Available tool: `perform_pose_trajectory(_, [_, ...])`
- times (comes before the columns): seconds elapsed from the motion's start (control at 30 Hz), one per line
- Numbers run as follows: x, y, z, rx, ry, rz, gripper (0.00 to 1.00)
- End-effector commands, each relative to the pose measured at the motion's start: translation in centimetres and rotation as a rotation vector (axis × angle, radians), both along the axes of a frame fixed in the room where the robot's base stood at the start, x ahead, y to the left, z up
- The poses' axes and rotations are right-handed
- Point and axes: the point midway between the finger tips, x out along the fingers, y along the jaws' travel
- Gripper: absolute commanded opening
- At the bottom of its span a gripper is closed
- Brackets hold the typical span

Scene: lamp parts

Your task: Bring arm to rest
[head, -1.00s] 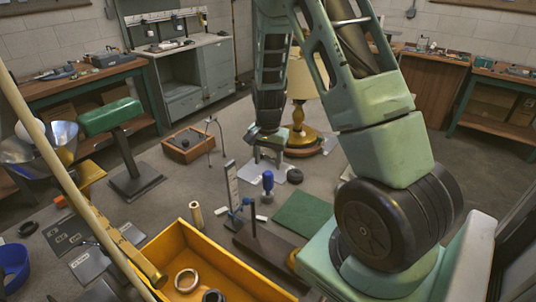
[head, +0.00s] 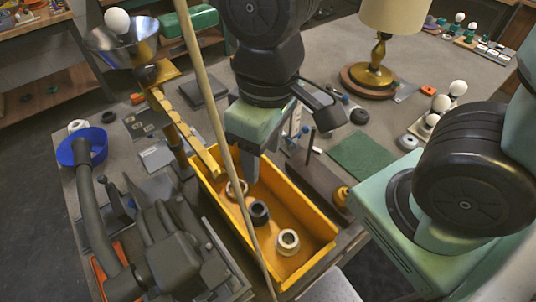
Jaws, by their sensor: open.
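My gripper (head: 247,160) hangs from a black wrist joint near the picture's middle, with its green hand pointing down over the back left of a yellow bin (head: 318,243). Its jaws are open; the fingertips are hard to make out, and I see nothing held. My arm's large black joint and green base fill the right side. The middle of the arm is out of view. A lamp with a cream shade (head: 392,17) and a brass stem (head: 377,55) stands upright on a round wooden foot, well apart from the gripper.
The bin holds a dark ring (head: 259,212) and pale rings (head: 287,241). A wooden pole (head: 205,95) crosses before it. White bulbs (head: 441,103) and a green mat (head: 362,156) lie right.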

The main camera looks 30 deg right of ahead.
Motion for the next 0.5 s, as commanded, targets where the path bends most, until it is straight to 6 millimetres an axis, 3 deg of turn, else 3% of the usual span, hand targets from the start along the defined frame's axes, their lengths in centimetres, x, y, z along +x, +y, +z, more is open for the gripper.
perform_pose_trajectory(0.03, [-1.1,0.3,0.1,-0.006,-0.010,0.060,0.54])
perform_pose_trajectory(0.13, [-2.0,0.4,0.2,-0.014,-0.016,0.112,0.54])
perform_pose_trajectory(0.37, [-2.0,0.4,0.2,-0.014,-0.015,0.111,0.54])
perform_pose_trajectory(0.5, [-2.0,0.4,-1.2,-0.014,-0.014,0.109,0.54])
